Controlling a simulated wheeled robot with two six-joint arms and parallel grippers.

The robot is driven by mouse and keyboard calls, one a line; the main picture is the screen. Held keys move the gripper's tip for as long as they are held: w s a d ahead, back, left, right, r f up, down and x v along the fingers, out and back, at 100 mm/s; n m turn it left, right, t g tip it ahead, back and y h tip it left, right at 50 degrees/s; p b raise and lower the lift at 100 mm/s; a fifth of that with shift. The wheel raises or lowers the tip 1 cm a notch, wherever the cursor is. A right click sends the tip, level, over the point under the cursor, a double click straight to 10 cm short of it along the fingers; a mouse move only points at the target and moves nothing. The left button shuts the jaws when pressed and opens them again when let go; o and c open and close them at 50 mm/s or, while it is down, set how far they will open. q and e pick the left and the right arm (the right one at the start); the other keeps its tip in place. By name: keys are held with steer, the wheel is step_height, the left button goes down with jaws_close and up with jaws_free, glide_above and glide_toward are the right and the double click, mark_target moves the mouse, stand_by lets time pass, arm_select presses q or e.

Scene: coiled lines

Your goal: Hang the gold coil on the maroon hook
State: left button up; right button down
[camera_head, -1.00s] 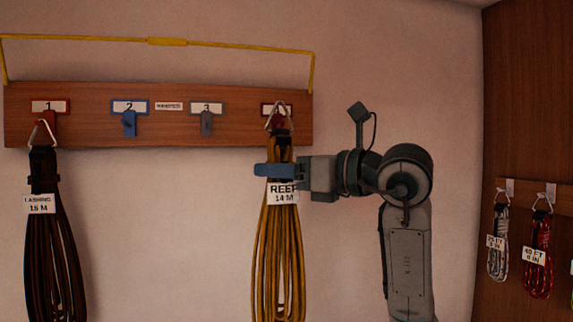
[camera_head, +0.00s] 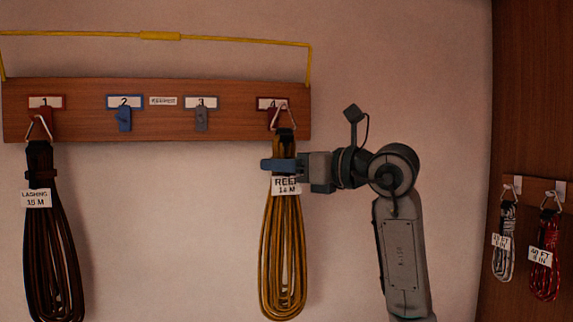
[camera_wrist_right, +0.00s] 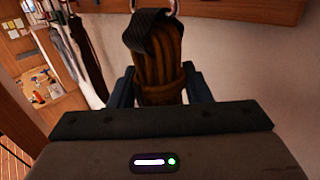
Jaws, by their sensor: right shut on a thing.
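The gold coil (camera_head: 283,245), tagged REEF 14 M, hangs upright below my right gripper (camera_head: 282,165), whose blue fingers are shut on its neck. The maroon hook (camera_head: 272,119) is under plate 4 at the board's right end. The coil's metal ring (camera_head: 283,114) overlaps the right side of this hook in the head view; I cannot tell if it is over the hook or in front of it. In the right wrist view the coil's bound neck (camera_wrist_right: 158,85) sits between the fingers, with the ring partly cut off at the top. My left gripper is not in view.
The wooden board (camera_head: 160,138) also carries a red hook 1 holding a dark brown coil (camera_head: 50,240), an empty blue hook (camera_head: 124,119) and an empty grey hook (camera_head: 201,119). A yellow rail (camera_head: 230,40) runs above. Smaller coils (camera_head: 545,260) hang at right.

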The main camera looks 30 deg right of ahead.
steer(key=shift+w, duration=0.55)
steer(key=shift+w+d, duration=0.25)
steer(key=shift+w, duration=0.45)
steer(key=shift+w+d+f, duration=0.15)
steer(key=shift+w+f, duration=0.1)
steer(key=shift+w, duration=0.35)
steer(key=shift+w+d+f, duration=0.15)
steer(key=shift+w+f, duration=0.05)
steer(key=shift+w, duration=0.35)
steer(key=shift+w+d+f, duration=0.15)
steer(key=shift+w+f, duration=0.1)
steer(key=shift+w, duration=0.35)
steer(key=c, duration=0.7)
jaws_free()
steer(key=shift+f, duration=0.1)
